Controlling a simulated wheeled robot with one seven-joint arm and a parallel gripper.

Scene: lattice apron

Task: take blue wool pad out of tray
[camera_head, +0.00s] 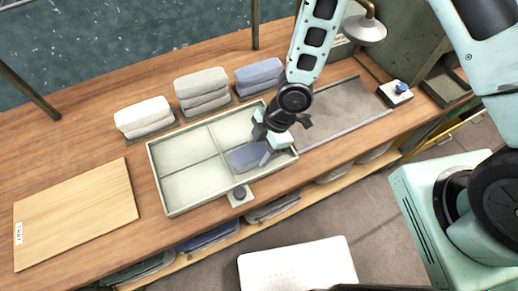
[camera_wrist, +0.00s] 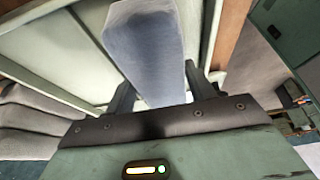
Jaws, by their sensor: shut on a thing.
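A pale green tray (camera_head: 163,198) with low walls and inner dividers sits on the wooden counter. The blue wool pad (camera_head: 244,158) is at the tray's right front compartment, partly hidden by my gripper (camera_head: 268,155). In the wrist view the pad (camera_wrist: 146,50) stands between the two fingers of my gripper (camera_wrist: 160,97), which is shut on it. Whether the pad still touches the tray floor I cannot tell. The tray's other compartments look empty.
Behind the tray are stacks of white pads (camera_head: 146,116), grey pads (camera_head: 202,88) and blue pads (camera_head: 259,75). A wooden board (camera_head: 75,215) lies at left. A grey metal plate (camera_head: 340,110) lies right. A dark knob (camera_head: 239,193) is at the tray's front.

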